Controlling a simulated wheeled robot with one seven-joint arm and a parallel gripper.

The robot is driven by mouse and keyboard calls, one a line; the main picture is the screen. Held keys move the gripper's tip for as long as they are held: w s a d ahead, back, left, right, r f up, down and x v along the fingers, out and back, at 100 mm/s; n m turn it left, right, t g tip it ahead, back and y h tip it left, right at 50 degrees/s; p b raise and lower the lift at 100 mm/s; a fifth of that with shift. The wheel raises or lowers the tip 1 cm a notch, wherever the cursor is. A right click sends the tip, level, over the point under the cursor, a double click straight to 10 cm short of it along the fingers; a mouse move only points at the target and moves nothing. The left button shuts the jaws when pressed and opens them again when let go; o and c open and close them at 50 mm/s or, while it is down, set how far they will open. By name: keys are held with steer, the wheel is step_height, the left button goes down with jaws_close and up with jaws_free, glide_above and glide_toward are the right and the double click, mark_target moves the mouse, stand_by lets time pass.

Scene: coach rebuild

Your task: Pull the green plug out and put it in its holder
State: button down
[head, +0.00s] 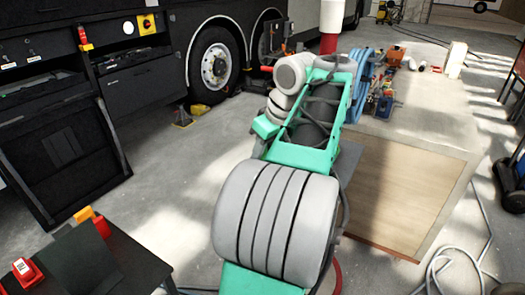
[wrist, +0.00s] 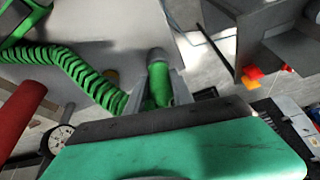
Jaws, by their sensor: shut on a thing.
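The green plug (wrist: 161,88) shows in the wrist view, upright in the picture between the two grey fingers of my gripper (wrist: 160,92). The fingers are shut on it. A grey round cap or collar (wrist: 157,58) sits at its upper end; I cannot tell if this is part of the plug or a socket. A green coiled cable (wrist: 75,68) runs from the upper left toward the plug; where it joins is not clear. I cannot make out the holder. In the head view my gripper and the plug are hidden behind my arm.
In the wrist view a red cylinder (wrist: 20,108) and a round gauge (wrist: 60,139) are at left, and a grey box (wrist: 245,35) is at upper right. In the head view a dark table (head: 125,265) stands lower left, a coach wheel (head: 215,65) behind.

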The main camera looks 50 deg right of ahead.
steer(key=c, duration=1)
jaws_free()
steer(key=shift+c, duration=0.2)
steer(key=p+v, duration=0.5)
steer(key=v, duration=0.3)
steer(key=w+a+f+y, duration=0.1)
steer(key=w+a+f, duration=0.1)
steer(key=w+a, duration=0.45)
steer(key=w+a+f, duration=0.3)
steer(key=a, duration=0.6)
steer(key=w+a+f+y, duration=0.15)
steer(key=w+a, duration=0.25)
steer(key=a, duration=0.4)
steer(key=s+a+f+n+h, duration=0.1)
steer(key=s+a+f, duration=0.2)
steer(key=a+f, duration=0.3)
steer(key=s+a+f+g+h, duration=0.1)
steer(key=s+a+f, duration=0.3)
steer(key=a, duration=0.3)
steer(key=shift+s+f+n, duration=0.2)
steer(key=shift+f+n, duration=0.2)
steer(key=shift+f, duration=0.45)
